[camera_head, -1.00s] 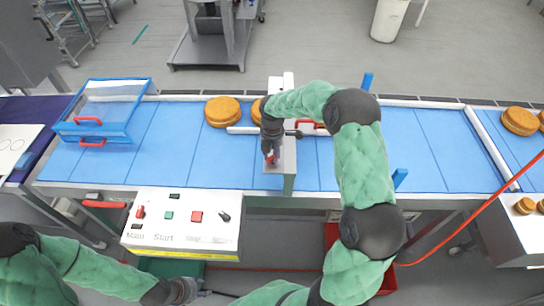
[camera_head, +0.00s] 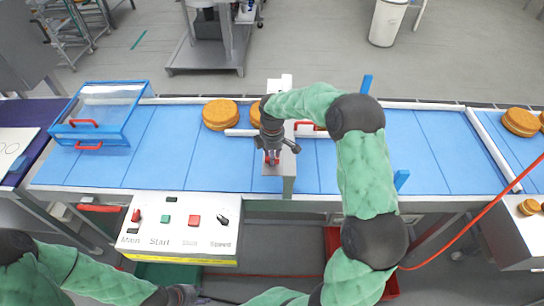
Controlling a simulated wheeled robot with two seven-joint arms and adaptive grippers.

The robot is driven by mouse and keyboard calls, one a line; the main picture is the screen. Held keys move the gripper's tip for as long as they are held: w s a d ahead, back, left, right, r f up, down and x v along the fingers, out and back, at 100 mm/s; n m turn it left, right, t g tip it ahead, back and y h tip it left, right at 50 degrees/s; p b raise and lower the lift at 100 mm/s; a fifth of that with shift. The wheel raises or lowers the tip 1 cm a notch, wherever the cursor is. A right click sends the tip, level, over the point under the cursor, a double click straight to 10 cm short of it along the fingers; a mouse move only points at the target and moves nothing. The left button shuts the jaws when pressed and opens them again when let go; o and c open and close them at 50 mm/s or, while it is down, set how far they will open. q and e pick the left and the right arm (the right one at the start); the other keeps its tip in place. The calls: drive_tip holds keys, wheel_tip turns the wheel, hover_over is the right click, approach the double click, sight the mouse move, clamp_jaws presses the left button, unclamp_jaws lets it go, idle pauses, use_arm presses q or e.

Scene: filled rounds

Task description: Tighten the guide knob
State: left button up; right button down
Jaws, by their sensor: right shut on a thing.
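The guide knob is a small red part (camera_head: 272,161) on top of the grey metal post (camera_head: 289,181) at the front edge of the conveyor. My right gripper (camera_head: 272,157) reaches down over the post and is shut on the knob, which it mostly covers. A white guide rail (camera_head: 240,132) runs across the belt behind it. My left gripper (camera_head: 190,294) is low at the bottom edge, below the control box and away from the conveyor; its fingers are too unclear to judge.
Round golden cakes lie on the blue belt (camera_head: 180,170), one (camera_head: 220,114) left of the post and others (camera_head: 520,122) at the far right. A control box (camera_head: 180,247) with labelled switches stands in front. A clear blue-framed cover (camera_head: 108,104) stands at the left. A red cable hangs at the right.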

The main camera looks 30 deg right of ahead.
drive_tip(key=shift+f, duration=0.1)
idle(0.4)
drive_tip(key=c, duration=0.9)
unclamp_jaws()
drive_tip(key=shift+c, duration=0.2)
wheel_tip(320, 180, up, 12)
